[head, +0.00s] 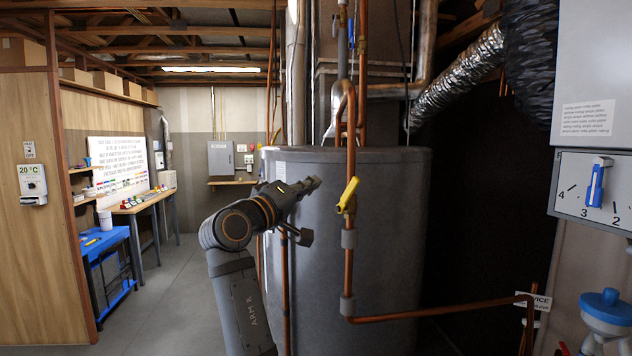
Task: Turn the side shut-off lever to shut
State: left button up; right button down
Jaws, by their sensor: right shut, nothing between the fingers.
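A yellow lever (348,192) sits on a valve on the vertical copper pipe (349,270) in front of the grey tank (392,220). The lever tilts slightly, its upper end leaning right of the pipe. My right gripper (314,183) comes in from below, left of the lever, in front of the tank. It is shut and empty, its tips pointing up and right toward the lever, with a small gap to it in the picture. My left gripper is not in view.
A control box (600,165) with a blue knob hangs at the right. A copper pipe (440,310) runs low to the right. A blue bench (105,240) stands left; the floor (170,290) between is clear.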

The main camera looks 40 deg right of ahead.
notch_tip(320, 180, up, 2)
jog(key=p, duration=0.5)
send_over(347, 196)
jog(key=w+a, duration=0.2)
jog(key=w, duration=0.2)
jog(key=s+f, duration=0.1)
jog(key=s+f+p, duration=0.1)
jog(key=shift+s+d, duration=0.2)
jog(key=shift+s, duration=0.2)
jog(key=shift+s+a+f, duration=0.15)
jog(key=shift+s+f, duration=0.15)
jog(key=shift+s, duration=0.05)
